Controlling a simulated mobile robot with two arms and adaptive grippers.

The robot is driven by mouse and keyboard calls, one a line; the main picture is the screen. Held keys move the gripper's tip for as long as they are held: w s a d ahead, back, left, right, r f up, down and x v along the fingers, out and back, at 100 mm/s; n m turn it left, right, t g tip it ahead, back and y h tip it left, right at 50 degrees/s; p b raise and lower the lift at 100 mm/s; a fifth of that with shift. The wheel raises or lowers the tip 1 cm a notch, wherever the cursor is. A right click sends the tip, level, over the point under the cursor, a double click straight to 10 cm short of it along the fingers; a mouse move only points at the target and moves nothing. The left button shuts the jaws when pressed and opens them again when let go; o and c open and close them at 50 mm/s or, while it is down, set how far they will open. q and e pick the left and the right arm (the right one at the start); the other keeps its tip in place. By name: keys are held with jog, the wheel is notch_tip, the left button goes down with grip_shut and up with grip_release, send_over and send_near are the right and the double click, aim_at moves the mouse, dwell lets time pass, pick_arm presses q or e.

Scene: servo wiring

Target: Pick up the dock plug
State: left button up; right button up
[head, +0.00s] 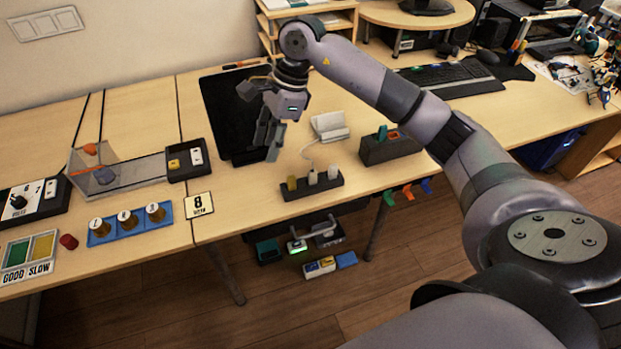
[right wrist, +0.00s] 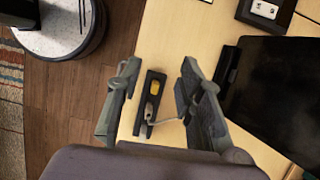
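A dark plug strip (head: 313,189) lies near the front edge of the table, holding a yellow plug (head: 291,184) and two pale plugs. A pale cable runs from the white stand (head: 330,125) toward the middle, white plug (head: 312,177). I cannot be sure which is the dock plug. My right gripper (head: 270,148) hangs left of and behind the strip, fingers down. In the right wrist view the fingers (right wrist: 158,76) are apart and empty. Between them appear the strip, the yellow plug (right wrist: 155,88) and a grey-white plug (right wrist: 149,112) with its cable. My left gripper is not in view.
A black mat (head: 222,100) lies behind my gripper. A dark box (head: 390,148) with coloured pieces stands right of the strip. Bare table surrounds the strip.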

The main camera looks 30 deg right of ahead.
jog(key=d+r+h, duration=0.3)
jog(key=d+h, duration=0.1)
jog(key=d, duration=0.6)
jog(key=p, duration=0.2)
send_over(312, 171)
jog(key=shift+g, duration=0.3)
notch_tip(312, 171, down, 12)
jog(key=shift+f, duration=0.1)
notch_tip(312, 171, down, 5)
jog(key=shift+s+r+p, duration=0.1)
jog(key=shift+r+p, duration=0.05)
jog(key=shift+p, duration=0.35)
jog(key=shift+f, duration=0.25)
jog(key=shift+c, duration=0.4)
grip_shut()
